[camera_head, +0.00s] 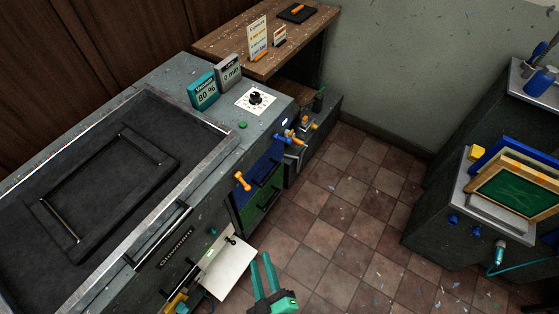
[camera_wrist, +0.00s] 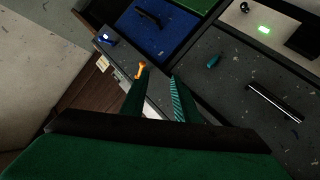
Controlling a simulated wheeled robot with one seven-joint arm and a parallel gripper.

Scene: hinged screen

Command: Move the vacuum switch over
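A small teal lever (camera_head: 213,231) sticks out of the dark front face of the grey machine (camera_head: 160,72). A teal lever also shows in the wrist view (camera_wrist: 213,61), and it may be the vacuum switch, though no label on it is readable. My gripper (camera_head: 261,261) is in front of the machine, right of and below the lever. In the wrist view its two teal fingers (camera_wrist: 162,73) are apart with nothing held between them, and the lever is to their right, untouched.
A white panel (camera_head: 228,268) with a black knob juts from the machine front beside my gripper. Blue (camera_head: 263,165) and green (camera_head: 262,200) fronts carry handles. A bar handle (camera_wrist: 273,108) is right of the lever. Open tiled floor (camera_head: 345,215) separates the machine from a cabinet (camera_head: 430,225).

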